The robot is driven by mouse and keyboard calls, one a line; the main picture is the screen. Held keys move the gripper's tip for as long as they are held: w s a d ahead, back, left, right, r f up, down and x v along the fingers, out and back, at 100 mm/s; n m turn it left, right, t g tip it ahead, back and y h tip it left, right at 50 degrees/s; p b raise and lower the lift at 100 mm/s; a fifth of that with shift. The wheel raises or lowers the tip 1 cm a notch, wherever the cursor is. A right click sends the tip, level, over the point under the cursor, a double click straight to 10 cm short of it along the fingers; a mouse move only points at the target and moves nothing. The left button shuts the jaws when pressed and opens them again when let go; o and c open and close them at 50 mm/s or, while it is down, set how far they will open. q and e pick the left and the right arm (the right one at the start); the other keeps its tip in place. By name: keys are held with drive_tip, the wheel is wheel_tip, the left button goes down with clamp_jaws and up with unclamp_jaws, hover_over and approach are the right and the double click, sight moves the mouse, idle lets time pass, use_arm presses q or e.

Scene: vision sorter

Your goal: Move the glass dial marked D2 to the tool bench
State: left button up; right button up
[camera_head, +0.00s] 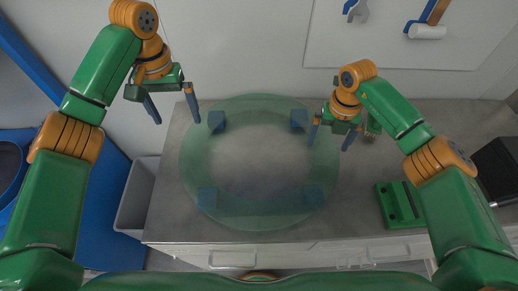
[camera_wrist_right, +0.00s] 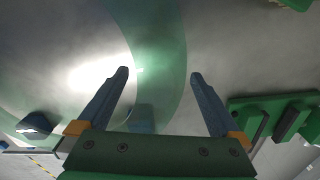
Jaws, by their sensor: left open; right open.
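A large round, see-through greenish glass dial (camera_head: 262,215) lies over the middle of the grey bench top, with a paler centre. No D2 mark is legible. My right gripper (camera_head: 331,143) is open above the dial's right edge. In the right wrist view the dial's green rim band (camera_wrist_right: 162,55) runs between the open fingers of my right gripper (camera_wrist_right: 160,74), and nothing is gripped. My left gripper (camera_head: 177,119) is open and empty, near the dial's upper left edge.
Blue blocks (camera_head: 207,199) show at the dial's edge, partly through the glass. A green slotted block (camera_head: 398,205) stands right of the dial, with a black box (camera_head: 497,170) beyond. A grey bin (camera_head: 137,198) stands left of the bench (camera_head: 163,215). Tools hang on a wall panel (camera_head: 390,40).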

wheel_tip(320, 180, up, 11)
drive_tip(key=shift+f, duration=0.15)
idle(0.4)
